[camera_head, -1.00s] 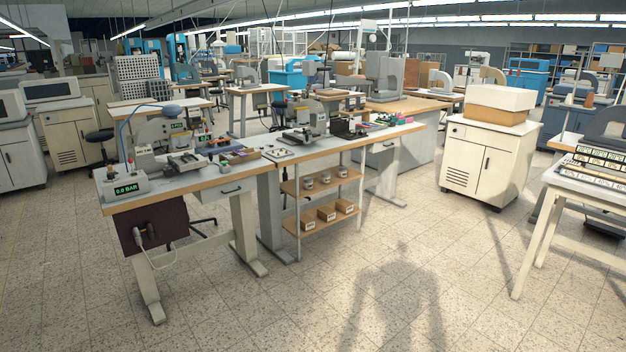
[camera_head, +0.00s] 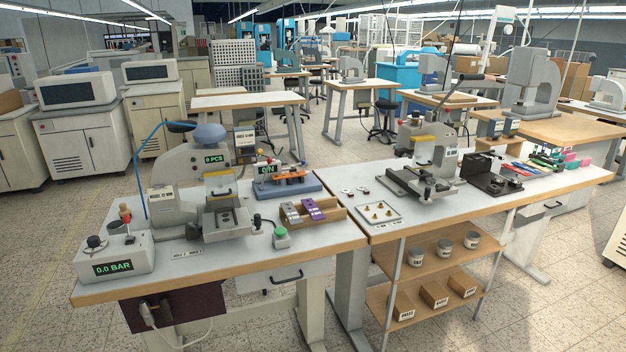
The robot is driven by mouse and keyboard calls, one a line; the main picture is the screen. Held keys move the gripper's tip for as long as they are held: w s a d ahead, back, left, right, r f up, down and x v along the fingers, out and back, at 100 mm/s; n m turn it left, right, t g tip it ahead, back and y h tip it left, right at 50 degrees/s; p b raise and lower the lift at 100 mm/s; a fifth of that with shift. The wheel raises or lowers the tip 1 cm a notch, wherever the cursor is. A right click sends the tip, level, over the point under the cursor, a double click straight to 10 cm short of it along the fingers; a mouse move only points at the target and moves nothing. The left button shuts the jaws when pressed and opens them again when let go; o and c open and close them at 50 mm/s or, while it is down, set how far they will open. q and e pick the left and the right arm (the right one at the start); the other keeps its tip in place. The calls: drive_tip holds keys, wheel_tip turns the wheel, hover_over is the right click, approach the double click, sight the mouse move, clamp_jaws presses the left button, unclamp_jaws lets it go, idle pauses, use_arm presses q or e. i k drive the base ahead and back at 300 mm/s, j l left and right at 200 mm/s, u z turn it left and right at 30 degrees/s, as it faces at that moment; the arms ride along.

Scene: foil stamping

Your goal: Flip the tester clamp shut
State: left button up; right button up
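What looks like the tester is a small fixture with a blue-grey base (camera_head: 287,190) on the left workbench, behind the wooden tray. A small dark box with a green display (camera_head: 266,168) stands at its left end. An orange-red part (camera_head: 290,171), probably the clamp, lies along its top. It is too small to tell whether this clamp is open or shut. Neither of my grippers is in view.
The left workbench (camera_head: 330,241) holds a stamping press (camera_head: 175,205), a control box reading 0.0 BAR (camera_head: 120,262), a green button (camera_head: 281,238) and a wooden tray (camera_head: 333,212). A second press (camera_head: 425,165) stands on the right bench. Speckled floor lies in front.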

sight(292, 166)
drive_tip(key=i+l+u, duration=0.15)
drive_tip(key=i, duration=1)
drive_tip(key=i+l+u, duration=0.15)
drive_tip(key=i, duration=0.55)
